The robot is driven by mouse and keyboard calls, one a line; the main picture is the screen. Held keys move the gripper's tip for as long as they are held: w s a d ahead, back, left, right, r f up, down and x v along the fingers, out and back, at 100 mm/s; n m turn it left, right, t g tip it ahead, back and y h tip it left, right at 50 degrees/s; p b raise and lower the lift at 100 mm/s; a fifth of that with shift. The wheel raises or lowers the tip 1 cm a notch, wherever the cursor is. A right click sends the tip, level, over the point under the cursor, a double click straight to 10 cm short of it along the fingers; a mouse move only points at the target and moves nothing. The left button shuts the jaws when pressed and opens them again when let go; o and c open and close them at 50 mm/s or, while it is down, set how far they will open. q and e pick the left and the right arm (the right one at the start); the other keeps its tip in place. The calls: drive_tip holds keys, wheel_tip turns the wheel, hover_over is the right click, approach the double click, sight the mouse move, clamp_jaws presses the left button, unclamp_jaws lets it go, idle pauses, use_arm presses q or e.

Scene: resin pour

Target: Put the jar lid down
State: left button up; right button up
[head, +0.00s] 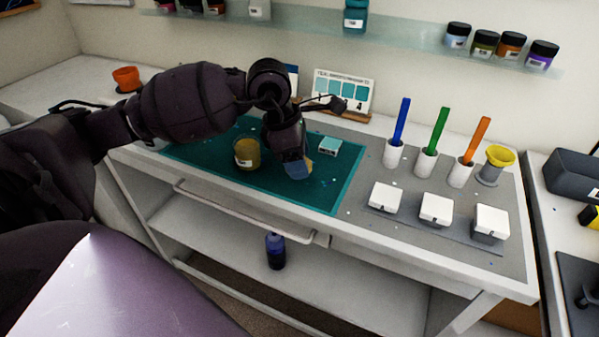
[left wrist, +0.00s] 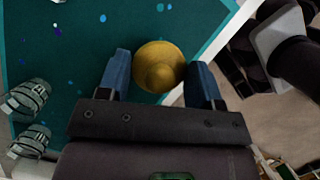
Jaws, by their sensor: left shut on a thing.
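The jar lid (left wrist: 160,66) is a round golden disc with a raised middle, seen in the left wrist view between two blue fingertips. My left gripper (head: 297,166) is shut on it, and it also shows in the left wrist view (left wrist: 160,84). In the head view the gripper points down over the teal mat (head: 205,160), and the lid is mostly hidden by the fingers. I cannot tell whether the lid touches the mat. A yellow jar with a white label (head: 247,154) stands on the mat just left of the gripper. My right gripper is out of view.
A small teal box (head: 330,146) lies right of the gripper. A colour card (head: 343,92) stands behind. Coloured sticks in white cups (head: 394,153), a yellow funnel (head: 497,160) and white boxes (head: 435,210) occupy the right side. The mat's front right part is mostly clear.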

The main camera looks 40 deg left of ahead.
sight(299, 183)
use_arm(q)
wheel_tip(299, 183, down, 3)
drive_tip(key=shift+f, duration=0.2)
drive_tip(key=shift+f+b, duration=0.3)
drive_tip(key=shift+f, duration=0.25)
drive_tip(key=o, duration=0.9)
